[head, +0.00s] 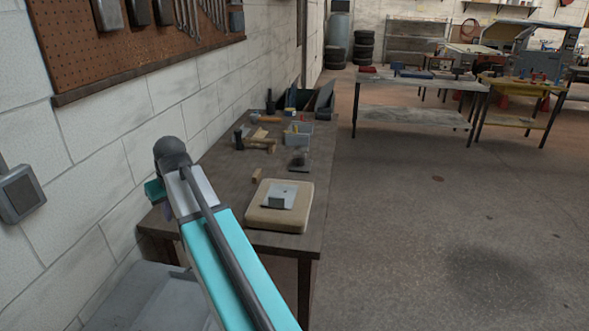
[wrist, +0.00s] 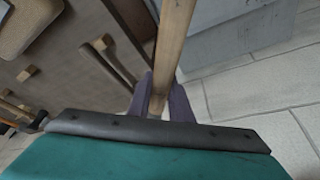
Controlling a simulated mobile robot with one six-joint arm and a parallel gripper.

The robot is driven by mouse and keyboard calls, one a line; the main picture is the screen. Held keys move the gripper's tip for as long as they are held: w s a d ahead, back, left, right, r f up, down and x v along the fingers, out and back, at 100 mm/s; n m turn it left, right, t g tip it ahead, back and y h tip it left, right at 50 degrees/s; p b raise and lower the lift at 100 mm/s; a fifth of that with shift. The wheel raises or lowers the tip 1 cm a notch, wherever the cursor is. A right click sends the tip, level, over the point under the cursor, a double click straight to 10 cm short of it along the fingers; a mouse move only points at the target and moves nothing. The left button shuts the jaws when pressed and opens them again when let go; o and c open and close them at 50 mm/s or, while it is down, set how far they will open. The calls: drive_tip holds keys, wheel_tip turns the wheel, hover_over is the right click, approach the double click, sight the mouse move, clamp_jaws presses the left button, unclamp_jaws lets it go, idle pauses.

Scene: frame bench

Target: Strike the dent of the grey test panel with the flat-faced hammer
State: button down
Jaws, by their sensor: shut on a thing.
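My gripper (wrist: 160,102) shows in the wrist view, its purple fingers shut on a wooden handle (wrist: 175,38). The handle runs up out of the top of that picture, so the tool's head and its face are not seen. The small grey test panel (head: 279,196) lies on a beige pad (head: 262,219) on the bench, to the right of my arm. Its dent is too small to make out. A corner of the beige pad (wrist: 22,27) shows at the wrist view's upper left.
The bench (head: 215,185) stands along the white wall. A small wooden block (head: 257,179) lies by the pad. A wooden-handled tool (head: 256,145) and a grey bin (head: 298,133) are further back. A grey box (head: 150,295) stands before the bench. Open floor lies right.

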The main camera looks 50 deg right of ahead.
drive_tip(key=s+d+p, duration=0.1)
drive_tip(key=s+d, duration=0.3)
drive_tip(key=d, duration=0.9)
drive_tip(key=s+d+r+m+p, duration=0.1)
drive_tip(key=s+d, duration=0.3)
drive_tip(key=d, duration=0.9)
drive_tip(key=s+d+r+m+p, duration=0.1)
drive_tip(key=s+d, duration=0.3)
drive_tip(key=d, duration=0.9)
drive_tip(key=shift+d+h+p, duration=0.2)
drive_tip(key=shift+h+p, duration=0.1)
drive_tip(key=shift+p, duration=0.3)
drive_tip(key=shift+s, duration=0.15)
drive_tip(key=shift+f+b, duration=0.85)
drive_tip(key=shift+f, duration=1.2)
wheel_tip(320, 180, down, 5)
drive_tip(key=shift+r+b, duration=0.1)
drive_tip(key=shift+b, duration=1)
wheel_tip(320, 180, up, 8)
drive_tip(key=p, duration=0.4)
